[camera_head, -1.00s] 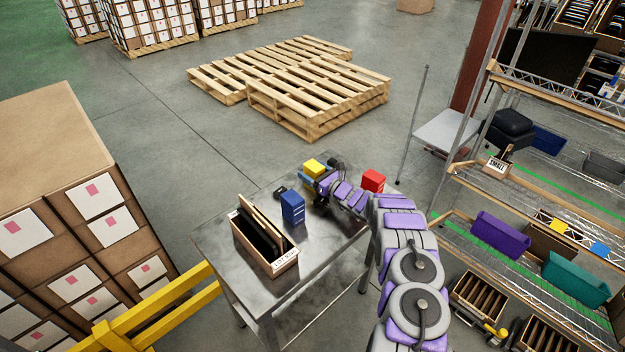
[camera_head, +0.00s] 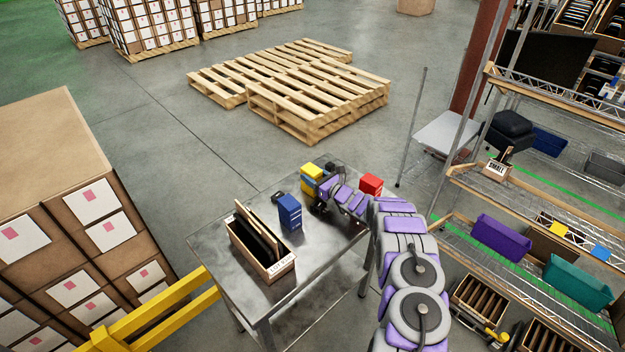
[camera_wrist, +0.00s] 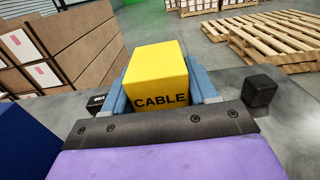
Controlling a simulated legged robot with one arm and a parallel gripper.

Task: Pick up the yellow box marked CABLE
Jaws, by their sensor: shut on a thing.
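The yellow box marked CABLE (camera_wrist: 158,78) sits between the two blue fingers of my gripper (camera_wrist: 160,92) in the wrist view, with its lettering facing the camera. My gripper is shut on it. In the head view the yellow box (camera_head: 312,171) shows at the far end of the metal table (camera_head: 318,268), with my gripper (camera_head: 313,186) at it. The box's lower part is hidden by my gripper, and I cannot tell whether it touches the table.
A blue box (camera_head: 290,212) and a wooden crate (camera_head: 277,270) with dark items stand on the table, left of my arm. A red box (camera_head: 371,185) is to the right. Wire shelves (camera_head: 560,200) stand at the right, stacked cartons (camera_head: 90,215) at the left.

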